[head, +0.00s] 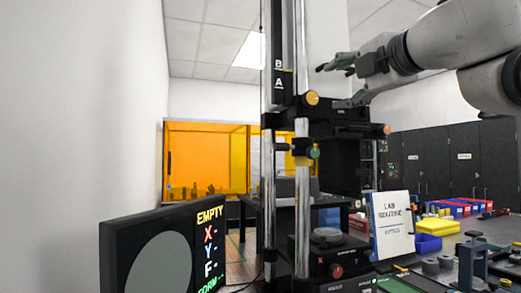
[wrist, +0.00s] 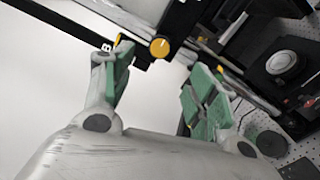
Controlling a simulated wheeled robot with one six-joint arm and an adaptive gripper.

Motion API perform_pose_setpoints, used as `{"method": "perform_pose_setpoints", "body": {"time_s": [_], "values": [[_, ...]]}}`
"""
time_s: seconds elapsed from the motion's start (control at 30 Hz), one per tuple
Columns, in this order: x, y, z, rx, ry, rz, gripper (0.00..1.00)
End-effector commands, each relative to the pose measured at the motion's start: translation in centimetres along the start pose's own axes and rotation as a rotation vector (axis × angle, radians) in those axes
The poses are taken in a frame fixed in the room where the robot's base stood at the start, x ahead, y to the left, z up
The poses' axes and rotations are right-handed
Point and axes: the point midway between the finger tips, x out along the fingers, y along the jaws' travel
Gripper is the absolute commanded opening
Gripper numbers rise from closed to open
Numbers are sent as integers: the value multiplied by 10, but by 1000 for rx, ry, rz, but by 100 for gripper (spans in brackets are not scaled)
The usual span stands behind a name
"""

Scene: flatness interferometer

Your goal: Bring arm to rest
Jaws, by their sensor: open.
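My gripper (head: 333,82) is at the end of my arm, which reaches in from the upper right in the head view. It is beside the upper part of the black interferometer column (head: 282,150), near the yellow knob (head: 312,98). In the wrist view my gripper (wrist: 155,92) has its two green-padded fingers spread wide with nothing between them. The yellow knob also shows in the wrist view (wrist: 159,48), beyond the fingertips. I cannot tell how far the fingers are from the column.
A screen (head: 150,250) reading "EMPTY" stands at the lower left. A white notebook (head: 392,225), a yellow bin (head: 438,226) and a blue bin (head: 428,243) are at the right. A red knob (head: 387,130) and a green knob (head: 314,152) stick out from the column.

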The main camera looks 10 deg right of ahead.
Motion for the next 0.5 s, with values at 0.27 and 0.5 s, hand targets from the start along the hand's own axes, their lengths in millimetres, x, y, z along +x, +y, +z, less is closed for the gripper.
{"method": "perform_pose_setpoints", "body": {"time_s": [0.27, 0.5], "values": [[-4, 13, 32, 25, -120, 57, 58], [-49, -48, 180, 576, -618, 161, 58]]}}
